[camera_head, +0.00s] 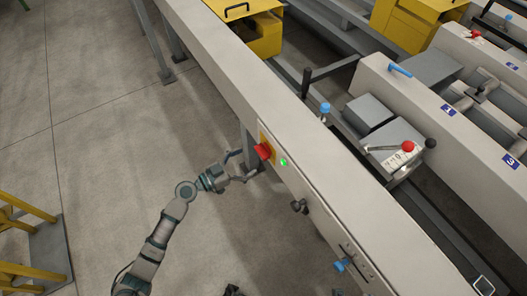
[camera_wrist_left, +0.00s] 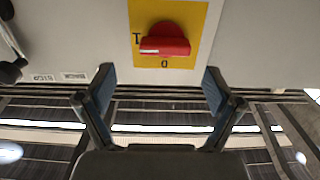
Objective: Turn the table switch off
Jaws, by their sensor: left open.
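The table switch is a red rotary knob (camera_head: 263,151) on a yellow plate on the side of the long grey table. In the left wrist view the red knob (camera_wrist_left: 166,42) has its handle bar lying horizontally. The yellow plate (camera_wrist_left: 205,12) has a dark mark to the left of the knob and another below it. My left gripper (camera_head: 243,165) is open and empty, just in front of the switch. In the left wrist view its two fingertips (camera_wrist_left: 159,78) are spread below the knob, apart from it. Small dark parts at the head view's bottom edge are too cropped to identify.
A green light (camera_head: 283,162) glows beside the switch. A black knob (camera_head: 298,206) and a blue-handled lever (camera_head: 342,264) protrude from the table side further right. Yellow railing (camera_head: 25,208) stands at left. The floor between is clear.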

